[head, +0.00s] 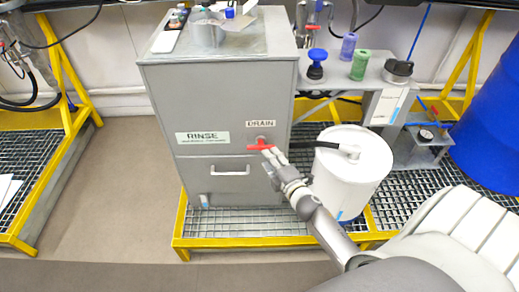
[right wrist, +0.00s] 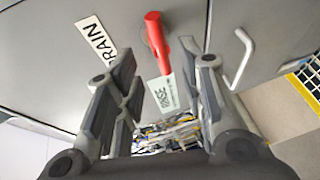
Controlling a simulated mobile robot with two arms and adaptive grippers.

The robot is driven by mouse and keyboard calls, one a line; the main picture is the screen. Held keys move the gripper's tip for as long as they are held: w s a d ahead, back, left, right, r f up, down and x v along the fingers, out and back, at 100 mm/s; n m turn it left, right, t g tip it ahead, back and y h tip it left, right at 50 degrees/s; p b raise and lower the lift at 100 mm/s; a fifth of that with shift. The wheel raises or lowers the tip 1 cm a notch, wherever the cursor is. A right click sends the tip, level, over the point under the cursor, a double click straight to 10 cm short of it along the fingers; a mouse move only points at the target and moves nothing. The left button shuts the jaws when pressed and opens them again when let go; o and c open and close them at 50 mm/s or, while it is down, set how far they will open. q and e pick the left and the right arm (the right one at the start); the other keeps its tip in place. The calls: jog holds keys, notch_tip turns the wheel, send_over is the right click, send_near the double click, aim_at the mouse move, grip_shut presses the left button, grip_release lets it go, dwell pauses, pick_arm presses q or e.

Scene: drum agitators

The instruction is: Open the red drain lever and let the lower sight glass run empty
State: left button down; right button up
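The red drain lever (head: 260,146) sits on the front of the grey rinse cabinet (head: 165,100), under the DRAIN label (head: 260,123). In the right wrist view the lever (right wrist: 156,40) appears between and just beyond my fingertips. My right gripper (head: 275,157) is at the lever in the head view. Its fingers (right wrist: 167,62) are apart with a gap between them, and I cannot tell whether they touch the lever. My left gripper is not in view. I cannot clearly make out the lower sight glass; a small pale-blue fitting (head: 204,201) shows low on the cabinet.
A white drum (head: 350,170) stands right of the cabinet, with a black hose to its lid. A silver handle (head: 230,172) is below the RINSE label (head: 203,138). Yellow-edged grating (head: 245,241) surrounds the base. A blue drum (head: 490,130) stands far right.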

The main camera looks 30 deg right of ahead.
aim_at(261, 146)
jog(key=x, duration=0.8)
jog(key=shift+a+b, duration=0.2)
jog(key=shift+b, duration=0.15)
grip_shut()
